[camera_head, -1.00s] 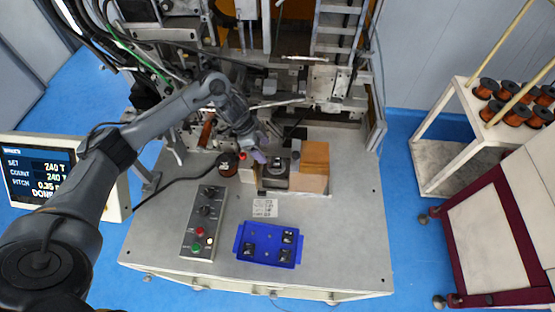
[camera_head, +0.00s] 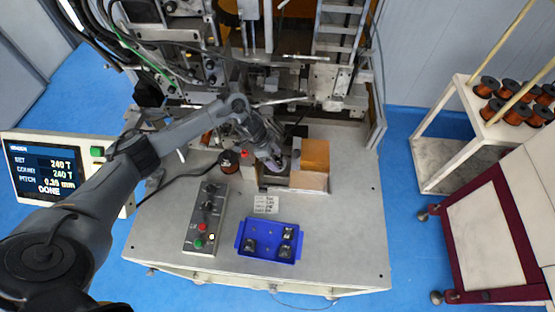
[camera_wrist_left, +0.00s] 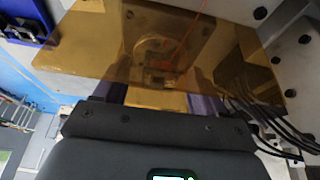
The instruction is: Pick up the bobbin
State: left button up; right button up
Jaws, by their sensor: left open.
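My left gripper (camera_head: 277,164) reaches over the machine's work spot, beside the amber guard, and covers most of what lies there in the head view. In the left wrist view my left gripper (camera_wrist_left: 158,100) shows two purple fingers set apart, with nothing clearly held between them. Through the amber panel, a dark, squarish fixture (camera_wrist_left: 160,62) is dimly seen ahead of the fingers. I cannot make out for sure which part there is the bobbin. Three small dark bobbin-like pieces, one of them a bobbin (camera_head: 288,234), sit in a blue tray (camera_head: 268,226). My right gripper is not in view.
The amber guard (camera_head: 315,154) stands just right of my left gripper; it fills much of the wrist view (camera_wrist_left: 90,45). A control box (camera_head: 206,217) and a copper wire spool (camera_head: 229,161) stand to the left. The tabletop right of the tray is clear.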

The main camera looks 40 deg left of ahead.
pick_arm(q)
jog(key=c, duration=1.2)
jog(key=shift+r, duration=0.15)
notch_tip(320, 180, up, 10)
jog(key=b, duration=0.1)
